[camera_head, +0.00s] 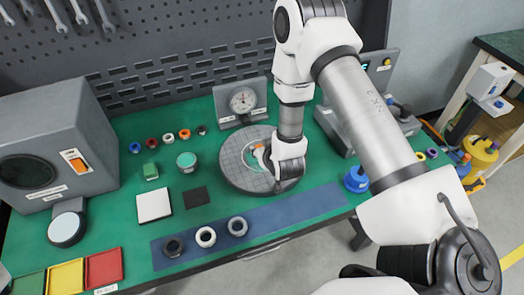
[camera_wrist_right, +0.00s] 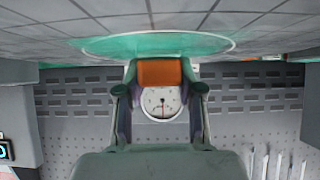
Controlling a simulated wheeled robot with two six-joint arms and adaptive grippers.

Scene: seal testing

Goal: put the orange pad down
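My right gripper (camera_head: 266,162) is low over the round grey gridded plate (camera_head: 233,174), at a green disc (camera_head: 251,160) on it. In the right wrist view, the two fingers of my right gripper (camera_wrist_right: 160,85) are closed on the sides of the orange pad (camera_wrist_right: 160,72). The pad lies close against the green disc (camera_wrist_right: 105,46); I cannot tell whether they touch. In the head view the arm and fingers hide most of the pad. My left gripper is not in view.
A dial gauge (camera_head: 243,100) stands behind the plate. Several small rings lie at the back left, and three larger ones on the blue strip (camera_head: 285,216). A white square (camera_head: 154,205) and a black square (camera_head: 196,197) lie left of the plate. A blue-capped container (camera_head: 356,180) stands right.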

